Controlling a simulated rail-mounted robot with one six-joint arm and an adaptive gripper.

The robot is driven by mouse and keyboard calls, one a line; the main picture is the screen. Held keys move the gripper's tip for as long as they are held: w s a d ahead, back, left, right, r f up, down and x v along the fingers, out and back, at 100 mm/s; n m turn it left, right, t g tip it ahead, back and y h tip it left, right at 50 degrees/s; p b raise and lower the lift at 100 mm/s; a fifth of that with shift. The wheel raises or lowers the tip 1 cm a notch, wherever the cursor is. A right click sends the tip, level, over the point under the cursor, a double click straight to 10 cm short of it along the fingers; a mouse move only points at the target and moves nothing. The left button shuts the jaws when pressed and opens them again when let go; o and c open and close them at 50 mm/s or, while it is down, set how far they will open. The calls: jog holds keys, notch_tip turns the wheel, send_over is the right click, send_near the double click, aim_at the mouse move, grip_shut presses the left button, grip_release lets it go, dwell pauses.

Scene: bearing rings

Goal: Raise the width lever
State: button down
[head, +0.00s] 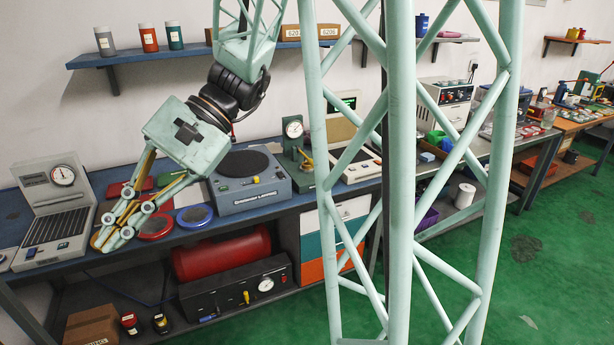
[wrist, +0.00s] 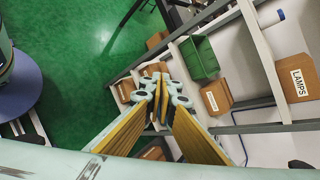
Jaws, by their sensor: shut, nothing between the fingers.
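A green dial gauge stand (head: 293,142) stands on the bench in the head view, with a small yellow lever (head: 306,160) low at its front. A blue-grey machine with a black round plate (head: 245,165) stands left of it and has a small yellow knob (head: 256,180) on its front. No label shows which part is the width lever. My gripper (head: 108,240) is shut and empty, in front of the bench's left part, well left of the gauge stand and touching nothing that I can make out. Its closed fingers (wrist: 160,82) also show in the wrist view, where no lever is visible.
Red and blue round pads (head: 195,215) lie near my gripper. A grey dial unit (head: 55,210) stands at the far left. A red cylinder (head: 222,254) lies on the lower shelf. The wrist view shows a rack with a green bin (wrist: 200,58) and brown boxes (wrist: 216,98).

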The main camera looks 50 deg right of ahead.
jog(key=w+d+f+m+t+y, duration=0.3)
jog(key=w+d+m+t, duration=0.7)
jog(key=w+d, duration=1.25)
jog(key=w+d+f+m+t+h, duration=0.1)
jog(key=d+f+m+t+h, duration=0.15)
jog(key=d, duration=0.45)
jog(key=w+d+f+m+t+h, duration=0.1)
jog(key=d+f+m+t, duration=0.15)
jog(key=d, duration=0.35)
jog(key=s+d+f+m+t+h, duration=0.1)
jog(key=s+d+f+m+h, duration=0.35)
jog(key=d, duration=0.65)
jog(key=s+d+f+m+t+h, duration=0.1)
jog(key=d+f+m+t+h, duration=0.1)
jog(key=d+f+h, duration=0.5)
jog(key=s+d+f+m+t+h, duration=0.1)
jog(key=s+d+f+m+h, duration=0.2)
jog(key=d+f, duration=0.8)
jog(key=s+d+f+m+g+h, duration=0.1)
jog(key=s+d+f+m+h, duration=0.3)
jog(key=s+d, duration=0.4)
jog(key=d+f+p, duration=0.1)
jog(key=d, duration=0.2)
jog(key=shift+d+g+h, duration=0.3)
jog(key=shift+d+h, duration=0.1)
jog(key=shift+w, duration=0.1)
jog(key=shift+b+x, duration=0.85)
jog(key=shift+x, duration=4.1)
